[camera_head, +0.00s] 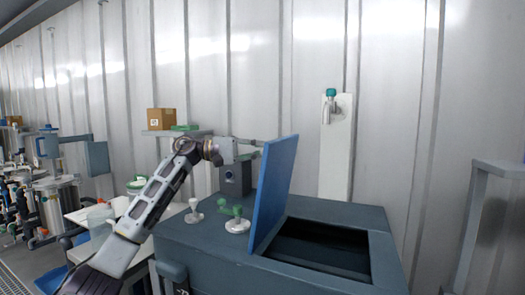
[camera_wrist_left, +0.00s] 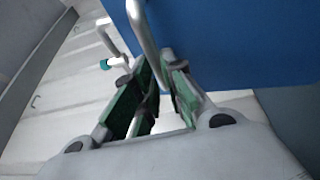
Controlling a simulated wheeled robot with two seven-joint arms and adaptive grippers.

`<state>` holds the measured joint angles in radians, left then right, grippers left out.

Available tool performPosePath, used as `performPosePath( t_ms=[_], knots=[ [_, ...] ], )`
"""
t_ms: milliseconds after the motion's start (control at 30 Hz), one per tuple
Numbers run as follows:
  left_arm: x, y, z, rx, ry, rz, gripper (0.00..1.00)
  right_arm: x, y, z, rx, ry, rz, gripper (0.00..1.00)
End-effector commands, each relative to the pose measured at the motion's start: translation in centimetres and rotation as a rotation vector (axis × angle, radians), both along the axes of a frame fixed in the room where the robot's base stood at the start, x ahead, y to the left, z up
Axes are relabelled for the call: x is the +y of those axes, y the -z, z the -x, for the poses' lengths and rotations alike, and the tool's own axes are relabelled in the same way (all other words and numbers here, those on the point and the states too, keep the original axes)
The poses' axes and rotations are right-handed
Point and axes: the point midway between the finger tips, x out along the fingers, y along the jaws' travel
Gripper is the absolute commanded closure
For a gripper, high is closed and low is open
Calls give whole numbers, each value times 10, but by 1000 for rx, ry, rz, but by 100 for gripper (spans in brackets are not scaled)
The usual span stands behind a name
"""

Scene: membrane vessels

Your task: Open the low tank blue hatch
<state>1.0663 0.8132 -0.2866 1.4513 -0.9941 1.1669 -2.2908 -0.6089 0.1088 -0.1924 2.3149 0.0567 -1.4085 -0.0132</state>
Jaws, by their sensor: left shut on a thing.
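The blue hatch (camera_head: 275,190) stands raised, nearly upright, at the left edge of the low tank's opening. The dark rectangular opening (camera_head: 325,246) shows to its right in the top of the grey low tank (camera_head: 205,245). My left gripper (camera_head: 252,150) is at the upper left side of the hatch, its fingers partly hidden behind the panel edge. In the left wrist view the green-padded fingers (camera_wrist_left: 158,90) are shut on the pale bent handle (camera_wrist_left: 147,30) of the hatch, beside the blue panel (camera_wrist_left: 235,45). My right gripper is in neither view.
White and green valve knobs (camera_head: 237,220) stand on the tank top left of the hatch. A white upright panel with a green-topped tap (camera_head: 331,95) is on the wall behind. A cardboard box (camera_head: 161,121) sits on a shelf. A grey frame (camera_head: 490,190) stands at right.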

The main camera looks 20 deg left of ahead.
Motion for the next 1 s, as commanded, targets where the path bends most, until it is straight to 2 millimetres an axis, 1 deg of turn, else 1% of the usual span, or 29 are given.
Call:
performPosePath(
  t_ms=[67,100,267,700,867,1000],
  knots=[
    [0,1,0,1,-1,-1,100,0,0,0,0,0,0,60],
    [0,1,0,1,-1,-1,87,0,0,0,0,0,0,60],
    [0,1,0,0,-1,-1,66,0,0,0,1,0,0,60],
    [3,0,1,0,0,-1,66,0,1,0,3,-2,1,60],
    [12,1,5,1,-1,-1,66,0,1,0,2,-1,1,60],
    [27,1,11,1,-2,-2,66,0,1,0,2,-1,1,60]
  ],
)
